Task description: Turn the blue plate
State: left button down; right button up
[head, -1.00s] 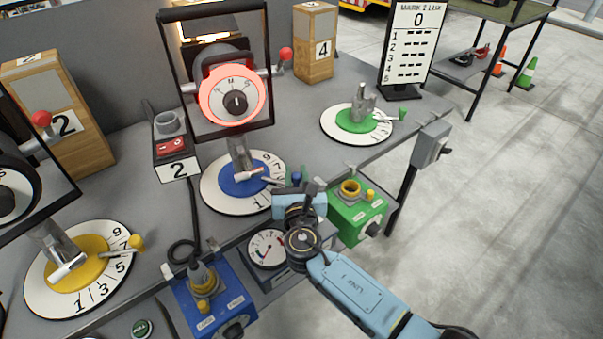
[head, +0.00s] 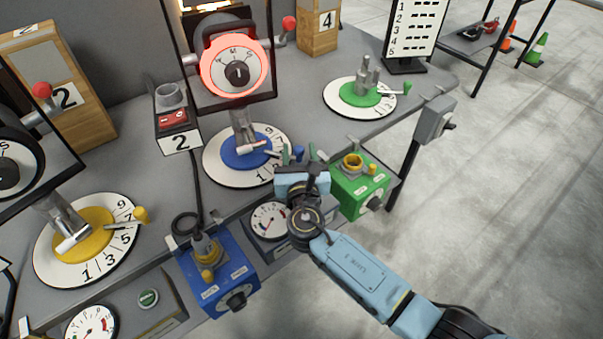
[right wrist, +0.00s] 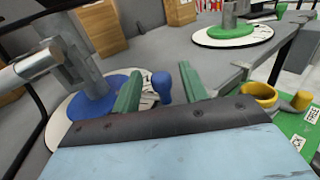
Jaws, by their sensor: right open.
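The blue plate (head: 238,150) is a blue disc on a white numbered dial (head: 217,172), with a grey metal post on it. A lever with a blue knob (head: 298,153) points from it to the right. My right gripper (head: 299,155) is open at the right side of the dial. In the right wrist view, its green fingers (right wrist: 160,75) stand on either side of the blue knob (right wrist: 162,86), with gaps visible. The blue plate also shows there (right wrist: 82,101), partly behind the post and left finger. My left gripper is not in view.
A yellow plate dial (head: 85,232) is at the left and a green plate dial (head: 360,93) at the back right. A green box (head: 360,190) and a blue box (head: 222,280) sit along the bench's front edge. A framed red-ringed device (head: 235,68) stands behind the blue plate.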

jog(key=s, duration=0.4)
jog(key=s+d+p, duration=0.1)
jog(key=s, duration=0.7)
jog(key=shift+d, duration=0.15)
jog(key=shift+w+d, duration=0.1)
